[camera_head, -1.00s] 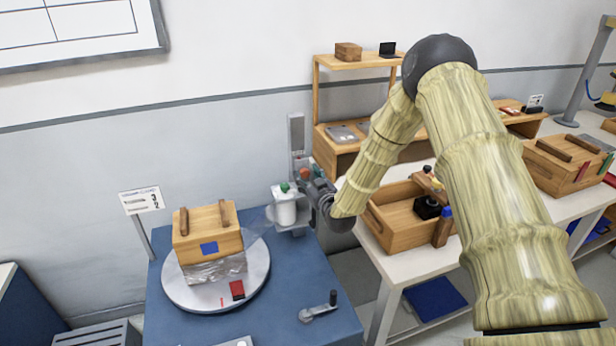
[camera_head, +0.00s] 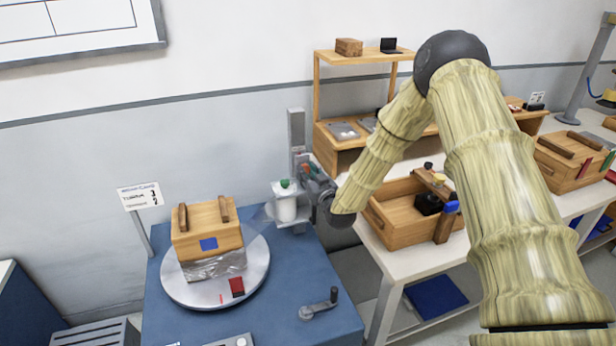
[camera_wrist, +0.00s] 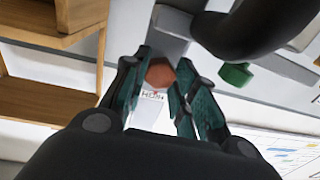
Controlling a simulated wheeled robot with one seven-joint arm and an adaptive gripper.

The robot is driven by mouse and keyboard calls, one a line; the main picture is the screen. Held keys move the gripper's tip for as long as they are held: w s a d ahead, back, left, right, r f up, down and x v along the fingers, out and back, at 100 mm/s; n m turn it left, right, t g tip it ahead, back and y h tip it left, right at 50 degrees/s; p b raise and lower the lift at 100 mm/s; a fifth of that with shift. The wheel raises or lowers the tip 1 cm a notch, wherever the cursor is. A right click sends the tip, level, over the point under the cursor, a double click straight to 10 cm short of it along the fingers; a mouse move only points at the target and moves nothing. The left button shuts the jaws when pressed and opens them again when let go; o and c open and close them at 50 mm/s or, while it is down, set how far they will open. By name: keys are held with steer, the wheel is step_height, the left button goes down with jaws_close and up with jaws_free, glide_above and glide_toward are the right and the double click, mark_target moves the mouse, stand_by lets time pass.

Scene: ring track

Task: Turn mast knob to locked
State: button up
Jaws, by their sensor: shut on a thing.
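The mast (camera_head: 296,130) is a grey upright post at the back right of the blue table. Its reddish-orange, many-sided knob (camera_wrist: 160,73) shows between my fingertips in the wrist view. My gripper (camera_wrist: 163,82) is shut on this knob, with one teal-lined finger on each side. In the head view my gripper (camera_head: 308,173) is at the mast, and its fingers largely hide the knob. A green knob (camera_wrist: 235,75) is to the right of the fingers in the wrist view. I cannot read whether the knob stands at locked.
A wooden box (camera_head: 207,243) sits on the round turntable (camera_head: 180,291). A crank handle (camera_head: 319,304) is at the table's front right. A wooden shelf (camera_head: 325,140) and an open crate (camera_head: 392,222) stand to the right.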

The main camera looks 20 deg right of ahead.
steer(key=m+b, duration=0.3)
steer(key=shift+d+f+m, duration=0.1)
steer(key=shift+f+m, duration=0.2)
steer(key=m+b, duration=0.4)
steer(key=shift+m+t+h+b, duration=0.3)
steer(key=shift+m+t+b, duration=0.05)
steer(key=shift+m+t, duration=0.05)
steer(key=m+h+b, duration=0.1)
steer(key=m+b, duration=0.6)
steer(key=shift+f+m, duration=0.15)
steer(key=shift+m, duration=0.25)
steer(key=m+b, duration=0.4)
steer(key=m, duration=0.1)
steer(key=shift+h+b, duration=0.3)
steer(key=shift+b, duration=0.05)
steer(key=shift+r+m+b, duration=0.2)
steer(key=shift+m+b, duration=0.6)
steer(key=shift+m, duration=0.4)
steer(key=shift+r+m, duration=0.1)
steer(key=shift+m, duration=0.2)
steer(key=o, duration=1.1)
steer(key=shift+c, duration=0.2)
